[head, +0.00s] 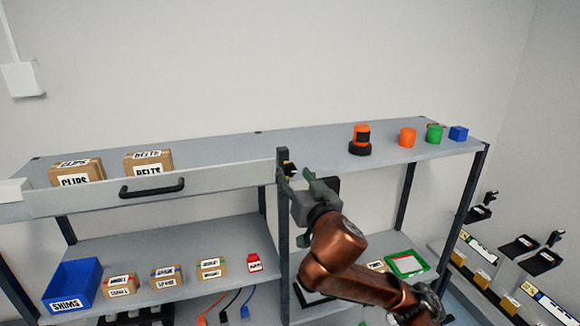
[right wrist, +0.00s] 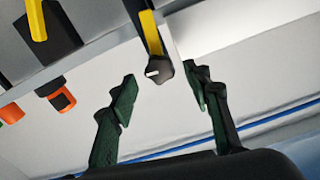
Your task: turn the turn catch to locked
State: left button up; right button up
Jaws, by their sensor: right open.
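The turn catch (head: 290,169) is small, dark and yellow, by the top of the dark post at the right end of the front panel. In the right wrist view its dark knob (right wrist: 160,71) has a white mark, below a yellow strip (right wrist: 150,32). My right gripper (head: 311,181) is just right of the catch in the head view. In the right wrist view its two green fingers (right wrist: 163,92) are apart, one on each side of the knob, with visible gaps. Nothing is held. My left gripper is not in view.
The pale front panel (head: 230,183) carries a black handle (head: 152,188). Behind it stand the CLIPS box (head: 76,175) and BELTS box (head: 149,163). An orange-black lamp (head: 360,140) and small coloured pieces stand right on the top shelf. Lower shelves hold bins and boxes.

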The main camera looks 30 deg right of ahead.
aim_at(291, 170)
jog(key=p+x, duration=0.1)
jog(key=x, duration=0.3)
jog(key=shift+w, duration=0.15)
jog(key=shift+c, duration=0.3)
grip_shut()
dwell(0.3)
